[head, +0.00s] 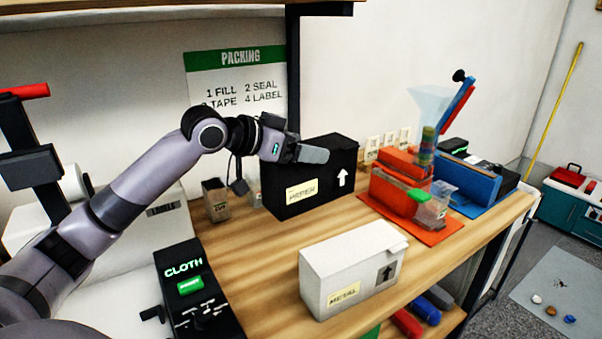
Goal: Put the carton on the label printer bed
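A small brown carton-like container (216,202) with a label stands on the wooden bench, left of the black box and below my forearm. No printer bed can be made out for certain. A black device (195,290) with a green display reading CLOTH stands at the bench's left edge. My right gripper is not in view.
The black box (330,177) and a white box (335,277) marked METAL stand on the bench (270,250). Bare wood lies between the two boxes.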

